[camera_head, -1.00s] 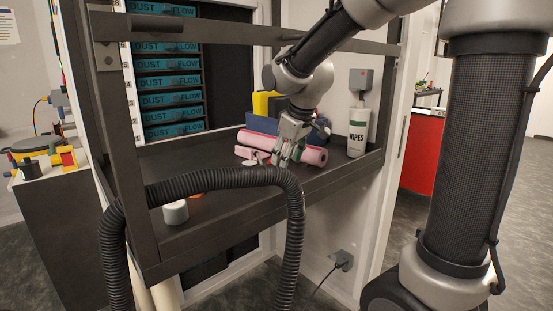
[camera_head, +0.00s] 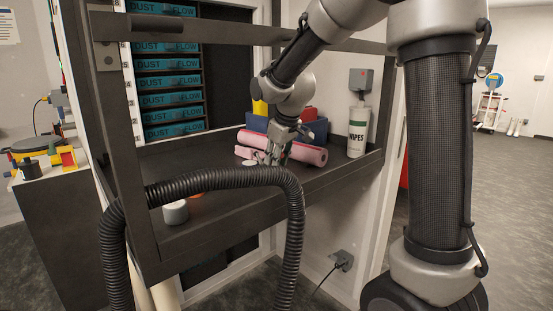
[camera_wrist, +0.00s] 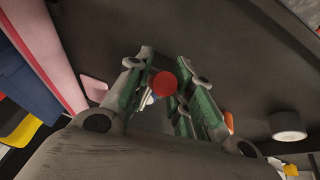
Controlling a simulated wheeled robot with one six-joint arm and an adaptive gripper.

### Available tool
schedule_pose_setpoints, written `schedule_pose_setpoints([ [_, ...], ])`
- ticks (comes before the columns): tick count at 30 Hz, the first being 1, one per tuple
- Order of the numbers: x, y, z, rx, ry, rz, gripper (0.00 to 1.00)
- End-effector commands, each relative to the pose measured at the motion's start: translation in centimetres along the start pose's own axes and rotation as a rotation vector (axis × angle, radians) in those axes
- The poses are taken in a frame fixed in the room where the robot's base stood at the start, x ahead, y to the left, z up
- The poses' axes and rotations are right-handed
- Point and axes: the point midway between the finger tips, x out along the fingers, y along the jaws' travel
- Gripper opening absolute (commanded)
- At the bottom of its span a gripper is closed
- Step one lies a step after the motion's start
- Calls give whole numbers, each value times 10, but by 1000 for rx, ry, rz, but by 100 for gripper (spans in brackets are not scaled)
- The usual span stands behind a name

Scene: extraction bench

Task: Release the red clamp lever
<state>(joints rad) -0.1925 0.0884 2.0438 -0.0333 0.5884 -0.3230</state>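A red round knob (camera_wrist: 164,84), which looks like the end of the clamp lever, shows in the wrist view between my gripper's fingers. Its shaft and base are mostly hidden, with a small white and blue bit below it. My gripper (camera_wrist: 163,68) has its two green-padded fingers apart, one on each side of the knob. I cannot tell whether either finger touches it. In the head view my gripper (camera_head: 270,157) points down low over the dark bench shelf, in front of the pink roll. The red knob cannot be made out there.
The pink roll (camera_head: 308,154) lies close behind my gripper, with blue and yellow bins behind it. A wipes canister (camera_head: 358,132) stands right. A white round container (camera_head: 175,212) and an orange object (camera_head: 197,195) sit front left. A black hose (camera_head: 225,178) arches in front.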

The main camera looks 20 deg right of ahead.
Motion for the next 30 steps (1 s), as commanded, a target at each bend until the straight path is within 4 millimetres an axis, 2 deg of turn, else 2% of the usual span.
schedule_pose_setpoints([
  [8, 0, 0, 2, 1, 12, 1, 0],
  [18, 11, -5, 15, 23, 218, 33, 0],
  [28, 12, -5, 17, 23, 237, 40, 0],
  [29, 12, -5, 17, 24, 236, 40, 24],
  [30, 12, -5, 17, 23, 236, 40, 32],
])
